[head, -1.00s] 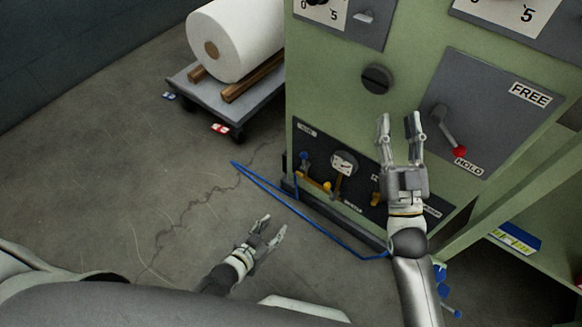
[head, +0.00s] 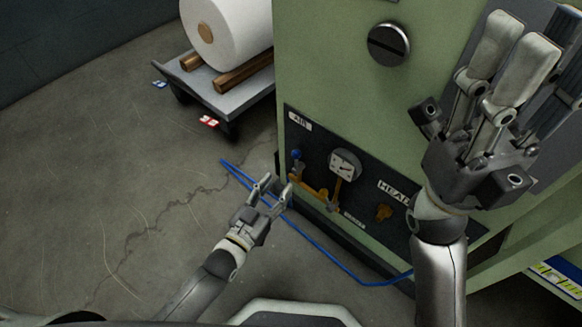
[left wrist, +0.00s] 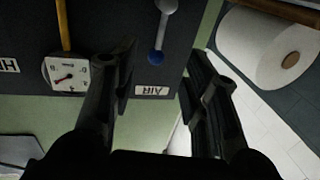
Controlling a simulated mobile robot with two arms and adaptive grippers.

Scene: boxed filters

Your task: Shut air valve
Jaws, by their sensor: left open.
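The air valve is a small lever with a blue knob (head: 296,155) on the dark lower panel, under the AIR label (head: 300,122). The left wrist view shows the blue knob (left wrist: 156,56) and its grey lever (left wrist: 166,8), with the upside-down label (left wrist: 150,90) below. My left gripper (head: 277,187) is open and empty, just left of and below the valve in the head view. In the left wrist view the knob appears between its two spread fingers (left wrist: 160,75), without visible contact. My right gripper (head: 523,32) is raised in front of the cabinet, its fingers apart and empty.
A blue hose (head: 318,247) runs along the cabinet's base. A cart (head: 238,98) with a white roll (head: 232,30) stands behind left. Floor at left is clear.

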